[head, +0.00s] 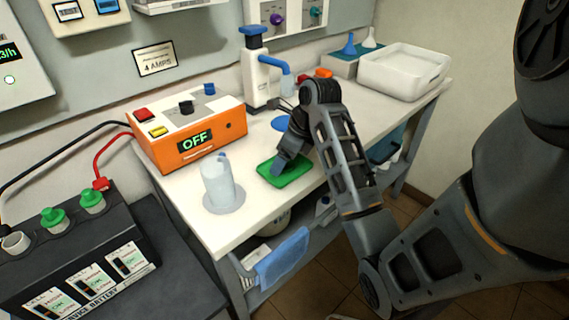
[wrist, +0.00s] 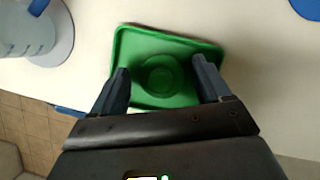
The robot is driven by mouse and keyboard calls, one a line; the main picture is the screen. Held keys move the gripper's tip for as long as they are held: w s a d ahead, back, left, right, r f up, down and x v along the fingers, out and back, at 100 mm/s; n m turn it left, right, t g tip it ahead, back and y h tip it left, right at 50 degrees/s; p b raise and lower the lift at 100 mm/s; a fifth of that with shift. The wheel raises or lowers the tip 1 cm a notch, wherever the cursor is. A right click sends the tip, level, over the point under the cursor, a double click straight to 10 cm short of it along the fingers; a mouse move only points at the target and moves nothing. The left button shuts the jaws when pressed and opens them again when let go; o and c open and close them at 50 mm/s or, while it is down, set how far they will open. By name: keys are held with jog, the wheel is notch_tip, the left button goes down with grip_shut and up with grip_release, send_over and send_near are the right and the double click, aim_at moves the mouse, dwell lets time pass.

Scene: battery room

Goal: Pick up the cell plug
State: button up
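The cell plug (wrist: 160,76) is a round green cap lying in a shallow green tray (wrist: 128,42) in the wrist view. The tray also shows on the white bench in the head view (head: 297,172), where my gripper (head: 278,168) hides the plug. In the wrist view my gripper (wrist: 161,72) is open, with one finger on each side of the plug and a gap between each finger and it. The fingers reach over the tray; I cannot tell how far above its floor they are.
A clear jug (head: 218,183) stands on a grey disc left of the tray. An orange charger (head: 190,135) reading OFF is behind it. A dark battery (head: 90,255) with two green plugs and one open cell is at lower left. A white bin (head: 403,72) stands far right.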

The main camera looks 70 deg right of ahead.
jog(key=c, duration=0.9)
jog(key=shift+r, duration=0.1)
